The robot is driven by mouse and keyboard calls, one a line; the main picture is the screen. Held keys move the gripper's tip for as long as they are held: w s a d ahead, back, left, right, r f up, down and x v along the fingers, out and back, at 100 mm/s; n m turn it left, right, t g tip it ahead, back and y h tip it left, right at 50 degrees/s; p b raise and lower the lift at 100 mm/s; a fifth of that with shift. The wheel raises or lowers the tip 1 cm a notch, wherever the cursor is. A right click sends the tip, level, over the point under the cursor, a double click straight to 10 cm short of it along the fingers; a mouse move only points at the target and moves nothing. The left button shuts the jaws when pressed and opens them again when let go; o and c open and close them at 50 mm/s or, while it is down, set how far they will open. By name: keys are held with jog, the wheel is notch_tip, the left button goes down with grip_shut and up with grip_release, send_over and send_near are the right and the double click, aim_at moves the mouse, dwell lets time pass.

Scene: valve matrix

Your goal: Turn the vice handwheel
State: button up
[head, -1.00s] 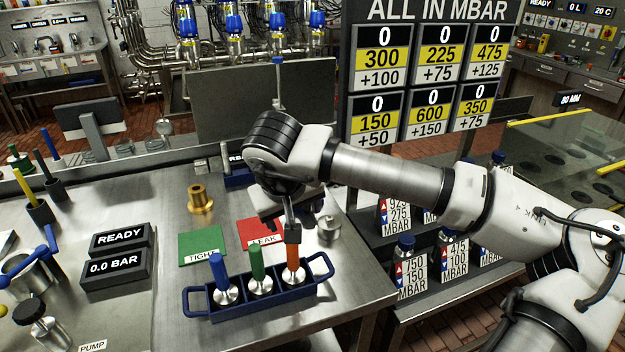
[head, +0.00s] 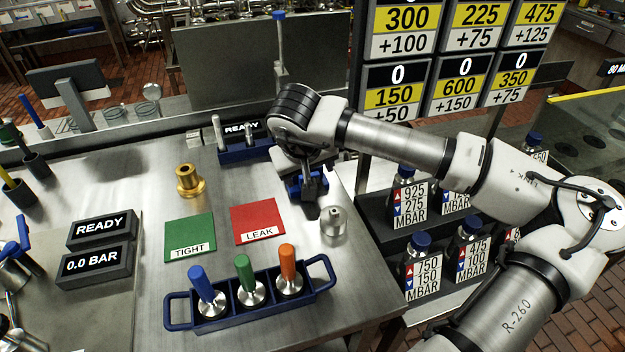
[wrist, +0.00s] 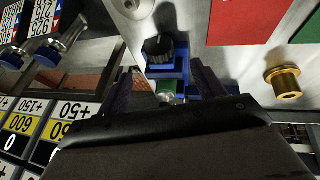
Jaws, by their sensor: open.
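The small blue vice (head: 296,186) stands near the table's right edge, mostly hidden under my gripper (head: 311,184) in the head view. Its black ridged handwheel (head: 310,212) is at its near side. In the wrist view, the handwheel (wrist: 158,48) and the blue vice body (wrist: 167,68) lie ahead of my gripper (wrist: 164,86). My fingers are open, one on either side of the vice. A green and metal piece (wrist: 168,88) shows between them, partly hidden. I cannot tell whether a finger touches the vice.
A steel fitting (head: 333,226) stands close to the handwheel. Red LEAK (head: 258,221) and green TIGHT (head: 190,234) mats lie left. A blue rack (head: 252,307) holds blue, green and orange-handled valves in front. A brass fitting (head: 188,182) stands behind; bottles (head: 421,265) are to the right.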

jog(key=p+x, duration=0.2)
jog(key=x, duration=0.6)
jog(key=shift+w+f, duration=0.1)
jog(key=shift+f, duration=0.15)
jog(key=c, duration=1)
jog(key=shift+f+y+b, duration=0.1)
jog(key=shift+y+b, duration=0.2)
jog(key=shift+b, duration=0.1)
